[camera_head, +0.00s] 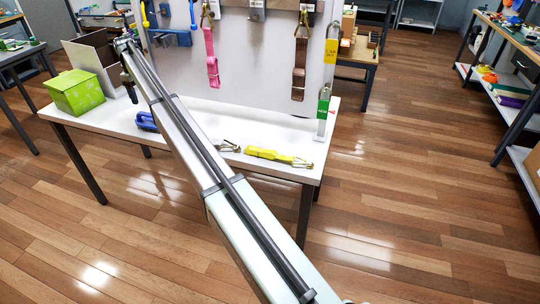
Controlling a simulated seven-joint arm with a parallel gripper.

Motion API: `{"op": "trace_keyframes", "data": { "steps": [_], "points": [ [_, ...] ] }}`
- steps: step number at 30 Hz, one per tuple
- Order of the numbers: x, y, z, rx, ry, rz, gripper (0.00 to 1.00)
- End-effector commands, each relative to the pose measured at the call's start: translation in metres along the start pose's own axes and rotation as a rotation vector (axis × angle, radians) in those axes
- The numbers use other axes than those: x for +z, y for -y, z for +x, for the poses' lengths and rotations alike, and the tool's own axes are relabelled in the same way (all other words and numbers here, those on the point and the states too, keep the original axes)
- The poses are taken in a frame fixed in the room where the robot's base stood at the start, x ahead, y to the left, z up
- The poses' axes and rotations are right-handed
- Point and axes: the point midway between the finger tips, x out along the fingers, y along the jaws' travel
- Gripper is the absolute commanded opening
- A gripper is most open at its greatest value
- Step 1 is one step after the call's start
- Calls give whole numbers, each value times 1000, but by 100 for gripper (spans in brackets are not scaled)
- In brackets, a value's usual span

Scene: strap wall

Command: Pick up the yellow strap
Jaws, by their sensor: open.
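The yellow strap (272,156) lies flat on the white table (222,111) near its front right edge. Metal fittings show at its right end. My gripper (130,92) is at the far end of my arm, above the left part of the table. It is well to the left of and behind the yellow strap, and not touching it. The gripper is small and dark here, its fingers hard to make out, and nothing shows held in it. My arm crosses the table diagonally and hides part of its surface.
Another strap's metal end (228,146) lies left of the yellow strap, partly behind my arm. A blue strap (147,121) lies left of the arm. A green box (76,92) stands at the left. Pink (211,58) and brown (299,70) straps hang on the upright panel behind.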

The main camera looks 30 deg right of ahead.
Motion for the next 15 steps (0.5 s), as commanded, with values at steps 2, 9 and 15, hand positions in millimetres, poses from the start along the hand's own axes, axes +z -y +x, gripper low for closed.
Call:
{"op": "trace_keyframes", "data": {
  "steps": [2,9,15],
  "points": [
    [0,0,0,0,0,0,58],
    [0,0,0,0,0,2,56],
    [32,0,7,-19,-20,131,56]
  ]
}}
